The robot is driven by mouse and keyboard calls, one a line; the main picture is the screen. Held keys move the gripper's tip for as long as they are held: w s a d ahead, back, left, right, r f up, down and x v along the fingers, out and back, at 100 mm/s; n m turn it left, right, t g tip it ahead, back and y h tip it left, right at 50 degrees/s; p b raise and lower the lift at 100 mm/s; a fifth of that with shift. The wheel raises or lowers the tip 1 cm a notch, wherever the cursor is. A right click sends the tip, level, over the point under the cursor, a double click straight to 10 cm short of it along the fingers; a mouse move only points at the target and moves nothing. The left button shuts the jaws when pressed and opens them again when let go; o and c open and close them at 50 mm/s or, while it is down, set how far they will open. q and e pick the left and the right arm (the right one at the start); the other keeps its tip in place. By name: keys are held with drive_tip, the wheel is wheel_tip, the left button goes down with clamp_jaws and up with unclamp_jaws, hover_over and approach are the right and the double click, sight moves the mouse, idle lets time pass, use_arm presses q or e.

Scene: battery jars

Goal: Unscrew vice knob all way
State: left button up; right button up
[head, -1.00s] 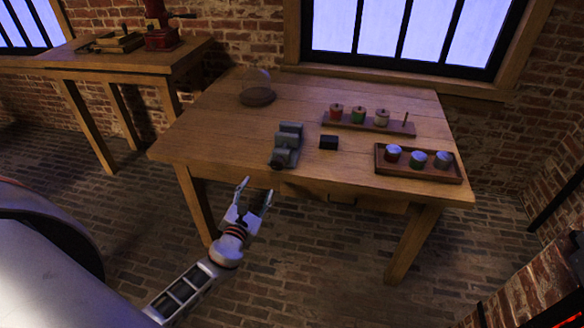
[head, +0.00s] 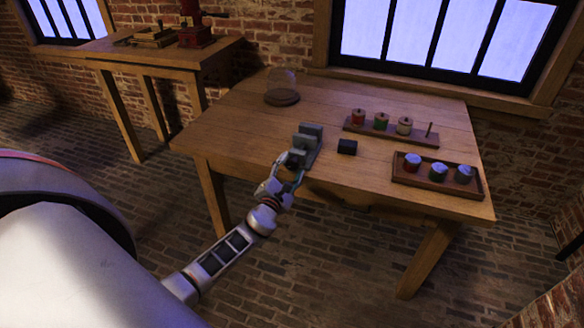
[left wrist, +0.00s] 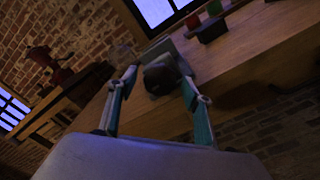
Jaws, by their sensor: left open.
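The grey vice (head: 308,143) stands near the front edge of the wooden table. Its dark knob (left wrist: 160,76) faces my left gripper and shows between the two fingers in the left wrist view. My left gripper (head: 284,172) is open, its fingers on either side of the knob; the left wrist view shows it too (left wrist: 158,88). I cannot tell whether the fingers touch the knob. In the head view the gripper covers most of the knob. My right gripper is not in view.
A small black block (head: 347,147) sits right of the vice. A spool rack (head: 390,134) and a tray of jars (head: 437,187) stand further right. A glass dome on a round base (head: 282,97) is at the back left. A second table (head: 150,58) stands at the far left.

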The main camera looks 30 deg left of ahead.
use_arm(q)
drive_tip(key=shift+w+a, duration=0.1)
drive_tip(key=shift+w, duration=0.35)
drive_tip(key=shift+c, duration=0.3)
drive_tip(key=c, duration=1.1)
drive_tip(key=shift+o, duration=0.2)
drive_tip(key=shift+n, duration=0.3)
